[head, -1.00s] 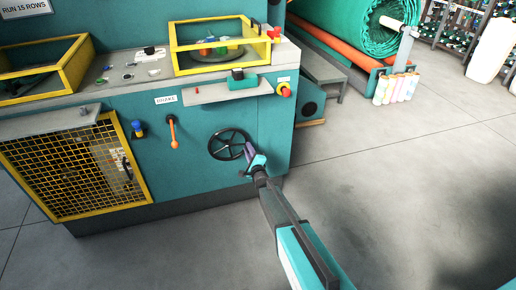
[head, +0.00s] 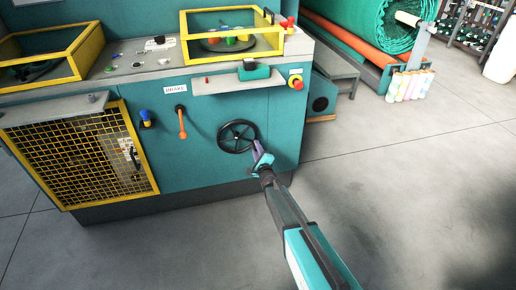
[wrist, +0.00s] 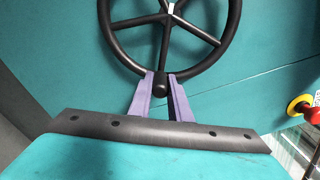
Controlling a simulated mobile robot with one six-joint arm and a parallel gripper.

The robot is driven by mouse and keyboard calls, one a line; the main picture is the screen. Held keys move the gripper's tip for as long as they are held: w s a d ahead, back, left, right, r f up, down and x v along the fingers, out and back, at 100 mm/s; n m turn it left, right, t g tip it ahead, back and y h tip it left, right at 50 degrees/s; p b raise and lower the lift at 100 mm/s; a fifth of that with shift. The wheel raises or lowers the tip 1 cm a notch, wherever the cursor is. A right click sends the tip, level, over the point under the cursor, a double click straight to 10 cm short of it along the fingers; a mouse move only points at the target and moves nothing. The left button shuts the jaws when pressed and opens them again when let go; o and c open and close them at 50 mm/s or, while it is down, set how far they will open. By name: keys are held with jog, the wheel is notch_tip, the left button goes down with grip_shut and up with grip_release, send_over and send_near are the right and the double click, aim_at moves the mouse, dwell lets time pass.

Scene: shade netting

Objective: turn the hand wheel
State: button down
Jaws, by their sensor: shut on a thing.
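The black spoked hand wheel (head: 237,136) is mounted on the teal front panel of the machine. In the wrist view the lower part of the wheel (wrist: 165,45) fills the top of the picture, with a small dark knob (wrist: 161,80) at its bottom rim. My gripper (head: 257,148) reaches the wheel's lower right edge in the head view. In the wrist view my gripper's purple fingers (wrist: 161,92) are closed around the knob, one on each side. The knob's far side and its joint with the rim are partly hidden.
An orange lever (head: 182,122) and a blue knob (head: 145,117) sit left of the wheel. A yellow mesh guard (head: 80,155) is at the left. Bare floor (head: 400,160) lies right.

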jog(key=shift+w+a, duration=0.1)
jog(key=shift+a, duration=0.15)
jog(key=c, duration=1.7)
grip_release()
jog(key=shift+o, duration=0.2)
jog(key=shift+r, duration=0.15)
jog(key=shift+w+d, duration=0.1)
jog(key=v, duration=1.4)
